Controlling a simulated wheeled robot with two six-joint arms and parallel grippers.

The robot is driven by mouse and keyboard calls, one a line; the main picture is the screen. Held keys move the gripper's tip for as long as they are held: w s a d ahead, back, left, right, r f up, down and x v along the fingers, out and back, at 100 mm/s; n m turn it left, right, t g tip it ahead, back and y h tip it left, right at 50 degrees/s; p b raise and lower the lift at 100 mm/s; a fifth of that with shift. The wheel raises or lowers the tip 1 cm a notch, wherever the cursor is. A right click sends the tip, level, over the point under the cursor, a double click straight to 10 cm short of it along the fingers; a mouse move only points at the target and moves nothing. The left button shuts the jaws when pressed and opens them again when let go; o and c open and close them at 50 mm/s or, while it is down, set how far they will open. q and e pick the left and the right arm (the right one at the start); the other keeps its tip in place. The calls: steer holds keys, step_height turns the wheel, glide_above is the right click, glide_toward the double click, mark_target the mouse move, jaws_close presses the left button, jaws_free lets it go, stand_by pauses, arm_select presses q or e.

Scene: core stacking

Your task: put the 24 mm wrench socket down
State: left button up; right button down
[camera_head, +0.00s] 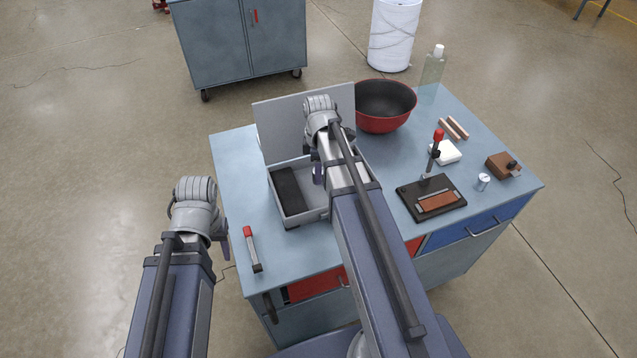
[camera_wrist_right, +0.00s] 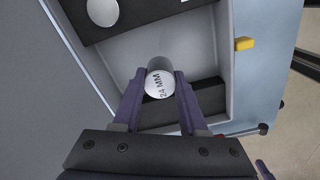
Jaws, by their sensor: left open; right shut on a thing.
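The 24 mm wrench socket (camera_wrist_right: 159,84) is a grey cylinder with a white end face marked "24 MM". My right gripper (camera_wrist_right: 157,75) is shut on it, with one finger on each side. The socket is over the open grey case (camera_head: 303,222), and I cannot tell whether it touches the case floor. The case also shows in the right wrist view (camera_wrist_right: 228,60). In the head view my right arm covers much of the case and hides the socket. My left gripper (camera_head: 226,250) is open, beside the table's left edge, away from the case.
Dark strips (camera_wrist_right: 210,98) lie inside the case, and another round piece (camera_wrist_right: 102,12) sits at one. The raised lid (camera_head: 283,130) stands behind. A red-handled tool (camera_head: 251,248) lies front left. A red bowl (camera_head: 384,122) and a black clamp stand (camera_head: 412,200) are to the right.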

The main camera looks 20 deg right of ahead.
steer(key=shift+f+b, duration=1.75)
steer(key=shift+f, duration=0.05)
steer(key=shift+f, duration=0.15)
steer(key=shift+c, duration=2.2)
jaws_free()
step_height(320, 180, up, 12)
steer(key=p, duration=1.2)
steer(key=shift+r, duration=0.25)
steer(key=s+a+m, duration=0.4)
steer(key=s+a, duration=0.3)
steer(key=a, duration=0.3)
steer(key=s+a+m+h, duration=0.1)
steer(key=s+a+m, duration=0.4)
steer(key=a, duration=0.5)
steer(key=shift+s+a, duration=0.4)
steer(key=shift+s, duration=0.5)
